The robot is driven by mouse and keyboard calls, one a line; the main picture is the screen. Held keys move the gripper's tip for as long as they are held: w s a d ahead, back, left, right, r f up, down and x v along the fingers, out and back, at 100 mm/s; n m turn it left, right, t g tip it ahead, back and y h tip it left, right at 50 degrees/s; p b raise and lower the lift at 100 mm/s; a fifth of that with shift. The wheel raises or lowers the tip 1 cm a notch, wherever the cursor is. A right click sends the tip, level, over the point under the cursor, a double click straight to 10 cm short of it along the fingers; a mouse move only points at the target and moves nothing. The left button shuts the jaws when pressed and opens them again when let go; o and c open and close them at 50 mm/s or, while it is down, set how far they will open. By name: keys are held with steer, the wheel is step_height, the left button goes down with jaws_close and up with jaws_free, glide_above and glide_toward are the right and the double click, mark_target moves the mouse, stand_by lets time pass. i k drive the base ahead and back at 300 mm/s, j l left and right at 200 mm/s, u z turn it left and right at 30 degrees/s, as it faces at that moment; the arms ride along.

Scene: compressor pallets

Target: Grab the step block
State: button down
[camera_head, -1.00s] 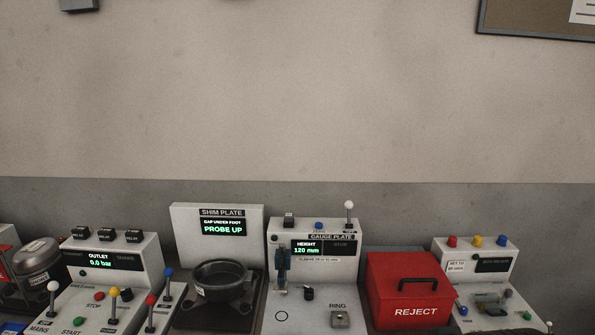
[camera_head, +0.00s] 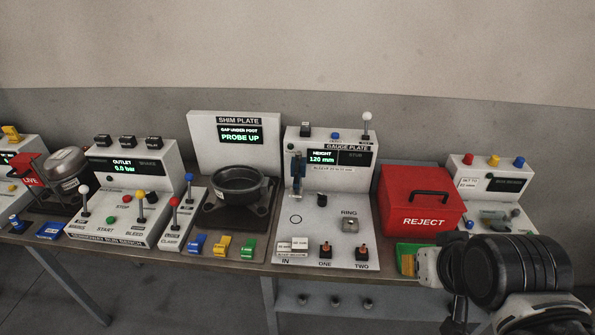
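I cannot tell for sure which thing is the step block. A small pale stepped-looking block (camera_head: 292,246) with printed labels lies at the IN mark, at the front left of the gauge plate (camera_head: 325,205). Its print is too small to read. Part of my arm (camera_head: 515,270) shows at the lower right, in front of the bench's right end. No fingertips of my gripper can be made out, and nothing is seen held.
Two dark pegs with orange tops (camera_head: 325,251) stand at ONE and TWO. A red REJECT box (camera_head: 419,201) is right of the gauge plate. The shim plate (camera_head: 238,190) is left, with blue, yellow and green pieces (camera_head: 221,246) before it. A green and yellow item (camera_head: 408,258) lies near my arm.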

mark_target(299, 247)
steer(key=i+j+z, duration=0.1)
steer(key=j+z, duration=0.2)
steer(key=j, duration=0.35)
steer(key=j+z, duration=0.3)
steer(key=j, duration=0.35)
